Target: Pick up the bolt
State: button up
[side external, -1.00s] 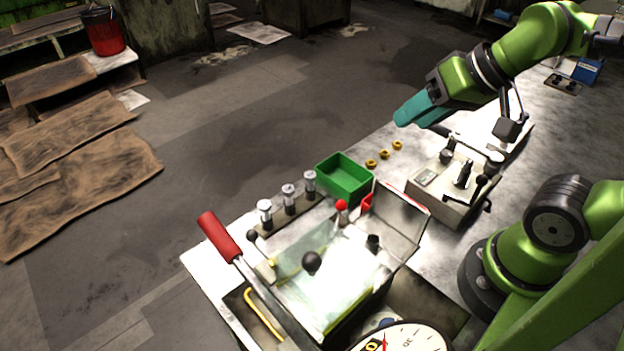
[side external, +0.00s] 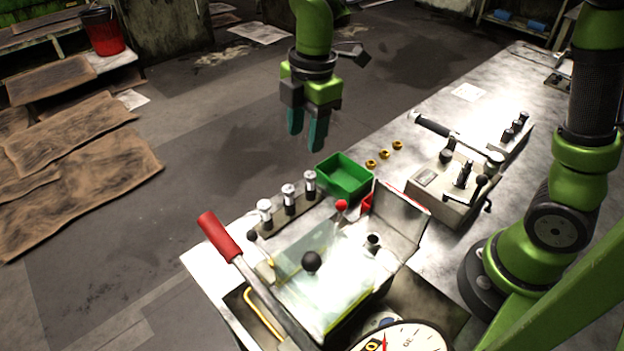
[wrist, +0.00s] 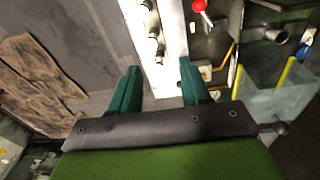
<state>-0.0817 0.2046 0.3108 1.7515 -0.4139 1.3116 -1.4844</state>
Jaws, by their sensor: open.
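Three silver bolts stand upright in a row in a dark rack (side external: 290,214) at the bench's left edge: a left bolt (side external: 265,213), a middle bolt (side external: 289,196) and a right bolt (side external: 310,183). My gripper (side external: 306,143) points down with its teal fingers apart and empty. In the side view it appears above the right bolt and the green bin, clear of them. In the wrist view the open fingers (wrist: 160,82) show below the row, with bolts such as the middle one (wrist: 153,32) ahead between and above them.
A green bin (side external: 346,177) sits right of the bolts, with several brass nuts (side external: 384,154) beyond it. The forming machine has a red-handled lever (side external: 220,237), a red knob (side external: 341,205) and a clear guard (side external: 318,262). A grey device (side external: 455,185) stands farther right.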

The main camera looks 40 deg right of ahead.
aim_at(288, 188)
jog(key=w+f+n, duration=0.1)
jog(key=f+n, duration=0.2)
jog(key=n, duration=0.1)
jog(key=w+a+f+n, duration=0.1)
jog(key=f+n, duration=0.3)
jog(key=a+f+n, duration=0.1)
jog(key=f+n, duration=0.2)
jog(key=n, duration=0.1)
jog(key=shift+w+f+n+g+h, duration=0.2)
jog(key=shift+w+n+g+h, duration=0.1)
jog(key=shift+w+g, duration=0.1)
jog(key=shift+w+a+f, duration=0.1)
jog(key=shift+f, duration=1.25)
jog(key=shift+w+f, duration=0.1)
jog(key=shift+f, duration=1.25)
jog(key=shift+c, duration=0.5)
grip_shut()
